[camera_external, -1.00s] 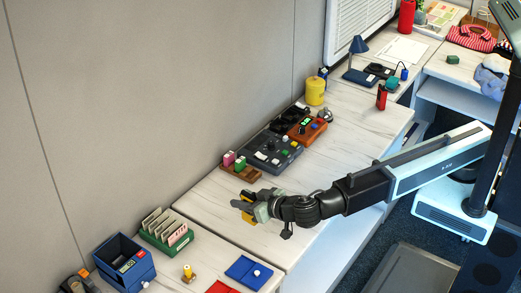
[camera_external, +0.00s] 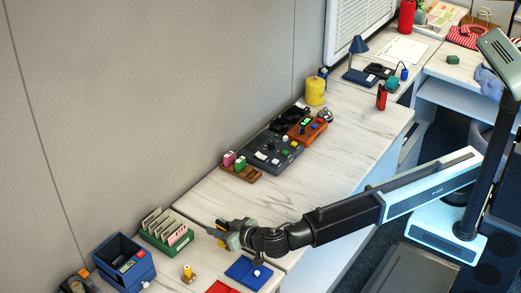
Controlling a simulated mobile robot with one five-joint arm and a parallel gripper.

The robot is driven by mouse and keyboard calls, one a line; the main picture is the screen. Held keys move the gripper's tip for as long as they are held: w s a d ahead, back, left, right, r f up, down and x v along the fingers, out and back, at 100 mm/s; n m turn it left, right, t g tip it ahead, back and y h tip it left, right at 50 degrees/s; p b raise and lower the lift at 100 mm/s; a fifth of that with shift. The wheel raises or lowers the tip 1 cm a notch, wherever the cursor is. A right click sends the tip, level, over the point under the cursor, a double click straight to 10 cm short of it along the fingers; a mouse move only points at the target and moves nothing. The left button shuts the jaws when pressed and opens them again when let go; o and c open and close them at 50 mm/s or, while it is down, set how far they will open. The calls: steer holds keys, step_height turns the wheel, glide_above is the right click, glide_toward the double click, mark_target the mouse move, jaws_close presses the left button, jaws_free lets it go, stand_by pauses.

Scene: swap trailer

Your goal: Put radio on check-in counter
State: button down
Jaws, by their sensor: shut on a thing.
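My gripper (camera_external: 228,236) is shut on a small yellow item (camera_external: 241,224), held above the white marbled counter near the seam between two counter sections. The fingers hide most of the item; I take it to be the radio, but its shape is not clear. The long counter section (camera_external: 335,150) runs toward the back right. A nearer section (camera_external: 190,214) lies at the lower left. No label shows which one is the check-in counter.
A green card rack (camera_external: 166,232), a blue bin (camera_external: 124,262), a yellow-topped peg (camera_external: 188,273) and red and blue pads (camera_external: 245,272) crowd the near section. A dark control panel (camera_external: 272,152) and a wooden block holder (camera_external: 241,172) sit along the wall.

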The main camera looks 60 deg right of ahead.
steer(key=w+a+f+b, duration=0.1)
steer(key=w+a, duration=0.1)
steer(key=w+a+f+b, duration=0.1)
steer(key=w+f, duration=0.1)
steer(key=w+a+f+b, duration=0.1)
steer(key=a+b, duration=0.1)
steer(key=shift+w+a+f, duration=0.2)
steer(key=shift+w+a, duration=0.15)
steer(key=shift+w, duration=0.05)
steer(key=c, duration=1.1)
jaws_free()
steer(key=shift+r, duration=0.1)
steer(key=p+v, duration=0.1)
steer(key=v, duration=0.2)
steer(key=p+v, duration=0.2)
steer(key=v, duration=0.2)
steer(key=shift+s+a+r, duration=0.2)
steer(key=shift+s+a, duration=0.05)
steer(key=shift+s, duration=0.2)
steer(key=shift+o, duration=0.3)
